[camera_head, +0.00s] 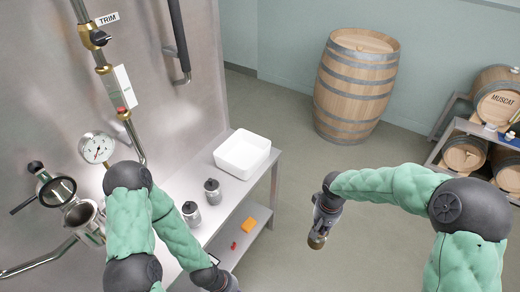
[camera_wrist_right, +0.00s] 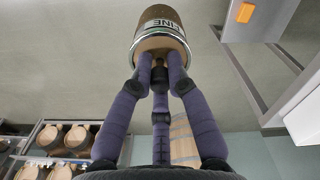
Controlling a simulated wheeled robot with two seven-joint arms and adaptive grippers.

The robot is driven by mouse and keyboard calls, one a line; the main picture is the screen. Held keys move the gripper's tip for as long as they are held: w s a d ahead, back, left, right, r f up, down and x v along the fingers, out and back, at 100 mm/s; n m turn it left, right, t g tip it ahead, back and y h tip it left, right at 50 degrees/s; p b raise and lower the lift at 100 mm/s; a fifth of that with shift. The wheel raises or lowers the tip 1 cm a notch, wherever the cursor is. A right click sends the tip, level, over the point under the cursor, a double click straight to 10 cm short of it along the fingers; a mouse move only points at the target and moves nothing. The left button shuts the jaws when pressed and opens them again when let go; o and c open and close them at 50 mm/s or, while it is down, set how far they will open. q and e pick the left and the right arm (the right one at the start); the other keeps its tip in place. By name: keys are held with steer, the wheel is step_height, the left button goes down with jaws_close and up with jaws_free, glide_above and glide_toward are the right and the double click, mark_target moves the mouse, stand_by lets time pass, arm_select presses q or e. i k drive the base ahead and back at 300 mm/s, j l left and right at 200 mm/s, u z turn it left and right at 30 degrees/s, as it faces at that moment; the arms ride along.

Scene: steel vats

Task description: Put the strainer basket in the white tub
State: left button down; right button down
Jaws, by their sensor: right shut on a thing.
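The strainer basket (camera_wrist_right: 160,40) is a short metallic cylinder with a mesh wall and a rim band marked FINE. My right gripper (camera_wrist_right: 160,75) is shut on it with its purple fingers. In the head view my right gripper (camera_head: 325,212) hangs over open floor, right of the bench, with the small gold-coloured basket (camera_head: 318,239) below it. The white tub (camera_head: 243,156) stands on the far end of the steel bench, up and left of the right gripper. Its inside looks empty. My left gripper (camera_head: 216,280) is low by the bench; its fingers are not clear.
Two lidded metal canisters (camera_head: 212,191) (camera_head: 190,213) stand on the bench (camera_head: 182,188) before the tub. Orange (camera_head: 248,226) and red (camera_head: 234,245) things lie on the lower shelf. A steel vat wall with pipe and gauge (camera_head: 97,148) rises at left. A barrel (camera_head: 355,88) stands behind.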

mark_target(247, 158)
steer(key=i+l, duration=0.25)
steer(key=l, duration=0.15)
steer(key=i+l, duration=0.2)
steer(key=l, duration=0.2)
steer(key=i+l, duration=0.25)
steer(key=l, duration=0.15)
steer(key=i+l, duration=0.2)
steer(key=l, duration=0.2)
steer(key=i+l, duration=0.25)
steer(key=l, duration=0.15)
steer(key=l+u, duration=0.1)
steer(key=u, duration=0.3)
steer(key=i+l+u, duration=0.1)
steer(key=u, duration=0.25)
steer(key=l+u, duration=0.2)
steer(key=u, duration=0.2)
steer(key=l+u, duration=0.2)
steer(key=u, duration=0.15)
